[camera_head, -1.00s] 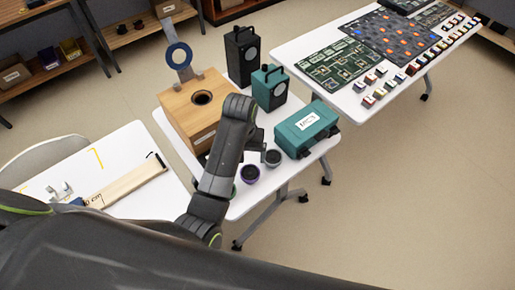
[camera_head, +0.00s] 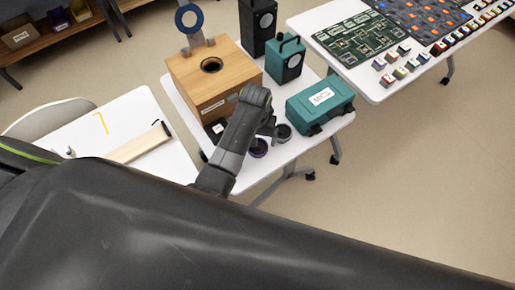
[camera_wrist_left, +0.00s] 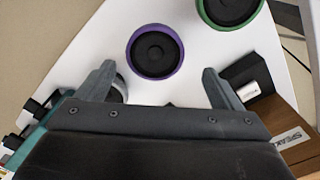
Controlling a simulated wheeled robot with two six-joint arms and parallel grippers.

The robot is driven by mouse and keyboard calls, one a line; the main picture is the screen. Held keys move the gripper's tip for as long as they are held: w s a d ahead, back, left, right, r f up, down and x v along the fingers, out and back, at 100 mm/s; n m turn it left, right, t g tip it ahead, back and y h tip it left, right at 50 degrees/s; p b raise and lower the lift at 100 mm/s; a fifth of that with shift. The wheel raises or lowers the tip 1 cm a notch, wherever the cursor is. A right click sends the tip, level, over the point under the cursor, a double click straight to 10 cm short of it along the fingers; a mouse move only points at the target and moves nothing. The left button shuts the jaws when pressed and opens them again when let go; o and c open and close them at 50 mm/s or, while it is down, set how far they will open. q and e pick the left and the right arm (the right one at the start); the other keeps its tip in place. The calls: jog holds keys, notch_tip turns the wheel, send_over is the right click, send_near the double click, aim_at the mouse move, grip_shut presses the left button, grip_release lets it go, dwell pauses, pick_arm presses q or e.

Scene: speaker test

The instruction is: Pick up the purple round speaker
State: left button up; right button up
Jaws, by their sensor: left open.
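The purple round speaker (camera_head: 258,149) lies on the white table beside my left forearm, partly hidden by my arm in the head view. In the left wrist view the purple round speaker (camera_wrist_left: 155,51) shows as a dark disc with a purple rim, just beyond and between the fingertips. My left gripper (camera_wrist_left: 160,82) is open and empty, with its two fingers wide apart. In the head view my left gripper (camera_head: 268,129) is small and mostly hidden by the wrist. My right gripper is not in view.
A grey round speaker (camera_head: 283,132) stands beside the purple one; a green-rimmed one (camera_wrist_left: 232,10) lies on its other side. A teal case (camera_head: 320,103), a wooden box with a hole (camera_head: 215,80) and teal (camera_head: 284,60) and black (camera_head: 257,25) box speakers stand around.

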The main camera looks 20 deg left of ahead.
aim_at(258, 147)
pick_arm(q)
jog(key=shift+s+d+f, duration=0.1)
jog(key=shift+f, duration=0.45)
jog(key=f, duration=0.3)
jog(key=shift+s+d+f+p, duration=0.15)
jog(key=shift+s+d+p, duration=0.15)
jog(key=shift+p, duration=0.1)
jog(key=shift+f, duration=0.5)
jog(key=shift+c, duration=0.3)
jog(key=c, duration=1.2)
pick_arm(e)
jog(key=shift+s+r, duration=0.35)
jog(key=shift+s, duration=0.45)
